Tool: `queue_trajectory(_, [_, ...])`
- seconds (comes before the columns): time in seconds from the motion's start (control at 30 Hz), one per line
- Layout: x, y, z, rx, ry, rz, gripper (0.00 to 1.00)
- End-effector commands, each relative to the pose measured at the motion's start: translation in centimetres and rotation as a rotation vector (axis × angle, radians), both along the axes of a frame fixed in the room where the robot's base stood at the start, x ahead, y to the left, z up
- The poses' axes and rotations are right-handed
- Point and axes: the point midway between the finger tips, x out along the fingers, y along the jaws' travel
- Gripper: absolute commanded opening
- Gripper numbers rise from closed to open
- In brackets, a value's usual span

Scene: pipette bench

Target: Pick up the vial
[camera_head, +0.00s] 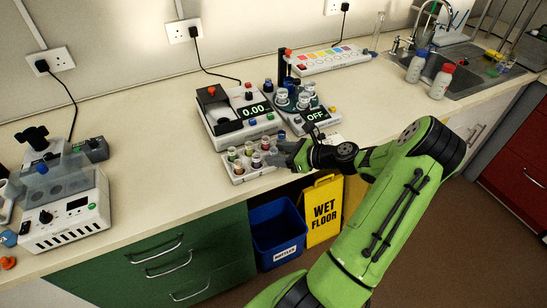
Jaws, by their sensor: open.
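Several small vials with dark or coloured contents stand upright in a pale rack (239,179) near the counter's front edge. One vial (256,160) stands in the front row, and another vial (232,153) stands at the left end. The picture does not show which one the task means. My gripper (279,154) is open at the rack's right end, its fingers reaching left close to the vials there. Whether the fingers touch or surround a vial is too small to tell. My gripper and wrist partly hide the rack's right end.
Behind the rack stand a device reading 0.00 (255,110) and another reading OFF (316,116). A white machine (66,215) is at left, bottles (441,81) by the sink at right. A blue bin (278,232) and yellow sign (323,211) stand below. Counter left of the rack is clear.

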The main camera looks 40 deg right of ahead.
Motion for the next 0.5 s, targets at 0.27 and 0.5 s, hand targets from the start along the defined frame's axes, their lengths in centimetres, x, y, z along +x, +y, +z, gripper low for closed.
queue_trajectory(0.27, [-0.05,-0.02,0.06,0.000,0.000,0.000,0.22])
queue_trajectory(0.5, [-0.06,-0.02,0.07,0.000,0.000,0.000,0.00])
